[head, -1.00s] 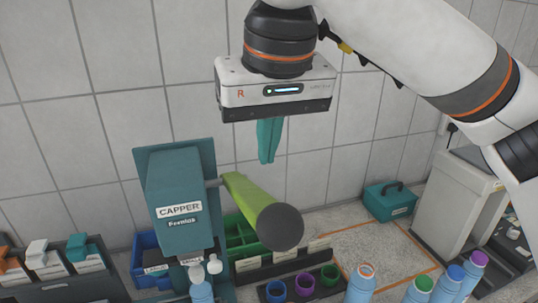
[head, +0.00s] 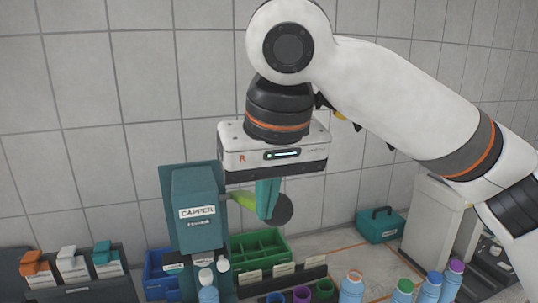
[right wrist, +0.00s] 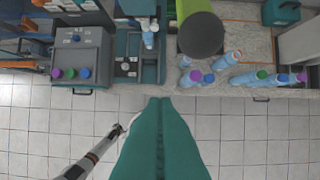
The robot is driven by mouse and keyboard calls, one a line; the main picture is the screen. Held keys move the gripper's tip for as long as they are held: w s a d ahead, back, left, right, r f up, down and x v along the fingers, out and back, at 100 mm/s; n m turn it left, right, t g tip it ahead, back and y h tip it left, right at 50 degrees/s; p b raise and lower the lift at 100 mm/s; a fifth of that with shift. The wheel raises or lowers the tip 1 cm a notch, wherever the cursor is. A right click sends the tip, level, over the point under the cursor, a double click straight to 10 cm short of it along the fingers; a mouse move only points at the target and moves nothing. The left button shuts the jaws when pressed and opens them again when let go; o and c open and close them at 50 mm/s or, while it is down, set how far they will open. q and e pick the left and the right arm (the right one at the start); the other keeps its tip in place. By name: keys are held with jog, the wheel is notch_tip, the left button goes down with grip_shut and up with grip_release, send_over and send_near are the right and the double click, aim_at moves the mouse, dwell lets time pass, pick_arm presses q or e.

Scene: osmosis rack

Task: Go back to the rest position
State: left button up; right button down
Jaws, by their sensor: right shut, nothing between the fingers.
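My right gripper (head: 267,198) hangs fingers down in the head view, in front of the green lever of the capper (head: 197,212). Its teal fingers are shut with nothing between them. In the right wrist view the closed fingers (right wrist: 160,140) point over the floor in front of the counter, with the lever's dark round end (right wrist: 200,34) beyond them. Whether the fingers touch the lever cannot be told, but they look apart from it in the wrist view.
Several blue bottles (head: 350,287) stand at the front right of the counter. A teal case (head: 380,226) stands at the back right.

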notch_tip(320, 180, down, 28)
jog(key=w+n+y, duration=0.2)
jog(key=y, duration=0.4)
jog(key=s+d+f+m+t+h, duration=0.1)
jog(key=s+d+f+m+h, duration=0.3)
jog(key=d+f, duration=0.6)
jog(key=s+d+f+h, duration=0.3)
jog(key=s+d+f, duration=0.75)
jog(key=s, duration=0.35)
notch_tip(320, 180, down, 34)
jog(key=s+f+g+b, duration=0.1)
jog(key=s+g+b, duration=0.1)
jog(key=b, duration=0.6)
pick_arm(q)
notch_tip(320, 180, down, 15)
jog(key=b, duration=0.6)
jog(key=shift+s+r, duration=0.2)
jog(key=shift+s, duration=0.1)
pick_arm(e)
jog(key=s+d+f, duration=0.1)
jog(key=s+f, duration=0.7)
jog(key=f, duration=0.2)
jog(key=s+d+f+g, duration=0.1)
jog(key=s+d+f, duration=0.1)
jog(key=s+f, duration=0.5)
notch_tip(320, 180, down, 4)
jog(key=shift+s+d+r, duration=0.1)
jog(key=shift+s+d, duration=0.1)
jog(key=shift+s, duration=0.2)
